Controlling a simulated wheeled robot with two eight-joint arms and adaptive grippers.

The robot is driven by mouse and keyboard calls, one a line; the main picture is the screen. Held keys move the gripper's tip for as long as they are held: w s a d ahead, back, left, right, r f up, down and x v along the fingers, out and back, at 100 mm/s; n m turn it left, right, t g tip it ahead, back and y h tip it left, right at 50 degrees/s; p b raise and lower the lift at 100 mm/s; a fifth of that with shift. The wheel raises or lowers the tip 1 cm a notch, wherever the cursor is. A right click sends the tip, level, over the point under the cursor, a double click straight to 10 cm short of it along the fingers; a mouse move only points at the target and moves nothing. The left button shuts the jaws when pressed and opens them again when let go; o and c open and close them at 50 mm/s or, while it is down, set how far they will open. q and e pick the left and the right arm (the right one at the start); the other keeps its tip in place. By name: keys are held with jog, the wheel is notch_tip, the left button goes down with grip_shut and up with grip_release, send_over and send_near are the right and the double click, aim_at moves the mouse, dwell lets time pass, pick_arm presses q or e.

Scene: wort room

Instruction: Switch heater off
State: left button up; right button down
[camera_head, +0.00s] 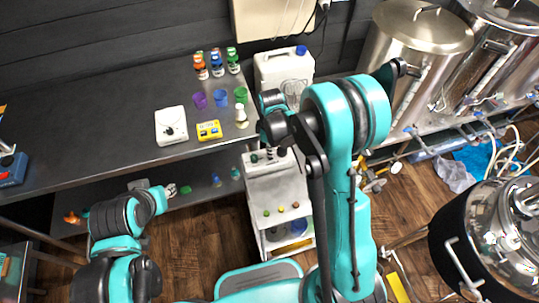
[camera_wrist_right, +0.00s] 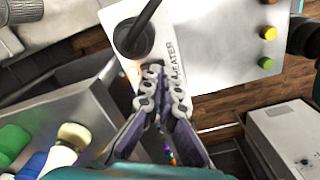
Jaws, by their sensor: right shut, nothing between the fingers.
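My right gripper (camera_wrist_right: 167,80) is shut and empty. Its fingertips are over the lettering, just below the switch in the picture; I cannot tell whether they touch the panel.
A dark bench (camera_head: 90,125) holds bottles, cups, a white device (camera_head: 171,125) and a yellow meter (camera_head: 208,130). A white canister (camera_head: 284,68) stands behind. Steel kettles (camera_head: 420,35) crowd the right.

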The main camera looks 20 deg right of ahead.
jog(key=shift+f+b, duration=1)
jog(key=shift+f, duration=0.15)
dwell(0.5)
jog(key=shift+r, duration=0.1)
jog(key=shift+r+p, duration=2.3)
jog(key=shift+r, duration=1.2)
jog(key=shift+s+r, duration=0.15)
jog(key=shift+r, duration=0.1)
jog(key=s+d+r+m+t+b, duration=0.2)
jog(key=s+r+m+t+b, duration=0.1)
jog(key=s+r+m+b, duration=0.25)
jog(key=s+r+m+t+b, duration=0.2)
jog(key=s+m, duration=0.5)
jog(key=s, duration=0.4)
jog(key=shift+d+t+b, duration=0.4)
jog(key=shift+t+b, duration=0.05)
jog(key=shift+t, duration=0.55)
